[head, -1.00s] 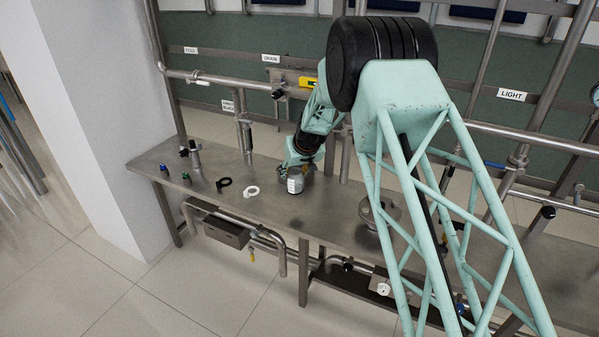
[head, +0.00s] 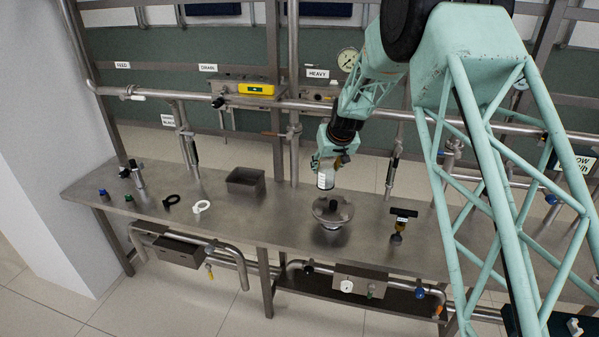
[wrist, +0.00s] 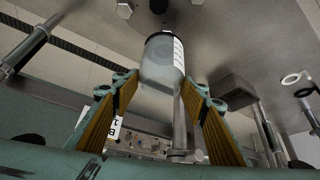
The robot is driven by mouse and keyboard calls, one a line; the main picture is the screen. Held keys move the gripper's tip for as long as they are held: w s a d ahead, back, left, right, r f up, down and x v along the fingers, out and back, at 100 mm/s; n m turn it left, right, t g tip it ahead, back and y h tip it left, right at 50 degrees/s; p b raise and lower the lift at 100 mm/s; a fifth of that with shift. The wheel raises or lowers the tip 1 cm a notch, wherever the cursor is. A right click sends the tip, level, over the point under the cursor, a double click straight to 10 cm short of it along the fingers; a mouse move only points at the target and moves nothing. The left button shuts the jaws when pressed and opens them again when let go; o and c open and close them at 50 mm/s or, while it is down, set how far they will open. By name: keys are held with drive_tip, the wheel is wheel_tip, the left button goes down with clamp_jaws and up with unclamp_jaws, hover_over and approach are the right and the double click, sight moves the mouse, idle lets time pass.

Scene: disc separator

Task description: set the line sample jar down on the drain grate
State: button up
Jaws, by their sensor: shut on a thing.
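The line sample jar (head: 326,181) is a small clear-grey cylinder with a white label. My gripper (head: 325,170) is shut on it and holds it above the bench, just over or behind a round steel fitting (head: 333,212) with a dark centre. In the wrist view the jar (wrist: 163,65) sits between the two yellow-padded fingers (wrist: 163,84), its labelled side to the right. I cannot make out for certain which surface is the drain grate; a "DRAIN" label (head: 208,68) hangs on the back frame.
An open square steel box (head: 245,183) stands on the bench (head: 285,222) left of the jar. A white ring (head: 201,206) and a black ring (head: 171,200) lie further left. A black-topped fitting (head: 401,218) stands to the right. A horizontal pipe (head: 400,113) runs behind.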

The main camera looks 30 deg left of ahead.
drive_tip(key=d+r+m+h+b, duration=0.2)
drive_tip(key=d+r+m, duration=0.1)
drive_tip(key=d, duration=2.5)
drive_tip(key=w+d+r+m+t+h+b, duration=0.1)
drive_tip(key=d+r+m, duration=0.3)
drive_tip(key=d, duration=2.5)
drive_tip(key=shift+w+d+r+h+b, duration=0.2)
drive_tip(key=shift+r+h+b, duration=0.25)
drive_tip(key=shift+b, duration=0.4)
